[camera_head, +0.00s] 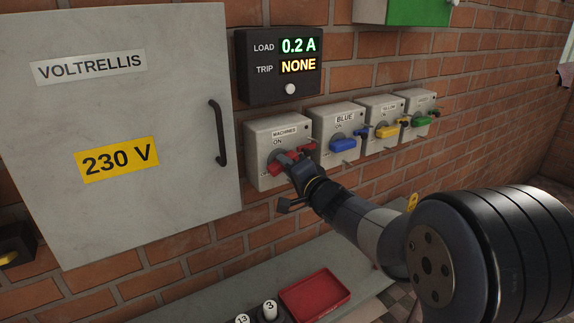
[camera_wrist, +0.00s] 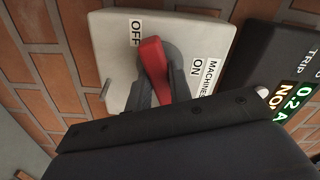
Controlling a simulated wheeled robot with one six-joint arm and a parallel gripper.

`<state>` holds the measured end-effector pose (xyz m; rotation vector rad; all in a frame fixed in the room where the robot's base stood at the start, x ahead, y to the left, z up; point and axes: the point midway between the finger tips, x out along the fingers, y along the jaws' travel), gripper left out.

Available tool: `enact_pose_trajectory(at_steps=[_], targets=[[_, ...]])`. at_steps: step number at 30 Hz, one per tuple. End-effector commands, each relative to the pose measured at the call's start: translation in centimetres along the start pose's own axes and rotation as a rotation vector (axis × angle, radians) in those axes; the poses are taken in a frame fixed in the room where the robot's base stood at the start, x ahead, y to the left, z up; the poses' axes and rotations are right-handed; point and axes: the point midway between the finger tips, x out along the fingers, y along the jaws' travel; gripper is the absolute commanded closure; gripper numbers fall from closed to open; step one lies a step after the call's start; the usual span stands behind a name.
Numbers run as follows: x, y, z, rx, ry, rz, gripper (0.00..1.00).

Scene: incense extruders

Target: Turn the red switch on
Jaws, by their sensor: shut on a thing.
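The red switch lever (camera_head: 281,164) is on the light grey box (camera_head: 258,171) labelled MACHINES, with ON printed above the lever. My gripper (camera_head: 291,164) is at the front of this box, shut on the red lever. The wrist view shows its grey fingers (camera_wrist: 161,88) on both sides of the lever. The lever's near end is partly hidden by the fingers.
Grey boxes with a blue lever (camera_head: 342,146), a yellow lever (camera_head: 386,131) and a green lever (camera_head: 423,120) stand close to the right. A dark display (camera_head: 259,86) above reads LOAD 0.2 A, TRIP NONE. A cabinet handle (camera_head: 218,133) sticks out left. A red tray (camera_head: 315,294) lies below.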

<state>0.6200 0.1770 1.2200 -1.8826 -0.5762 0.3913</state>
Motion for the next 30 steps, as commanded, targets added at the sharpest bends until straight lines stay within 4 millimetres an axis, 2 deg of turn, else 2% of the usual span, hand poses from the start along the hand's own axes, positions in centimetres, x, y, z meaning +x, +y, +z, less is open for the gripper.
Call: enact_pose_trajectory(at_steps=[30], targets=[[0.0, 0.19, 0.07, -0.946, 0.0, 0.0, 1.0]])
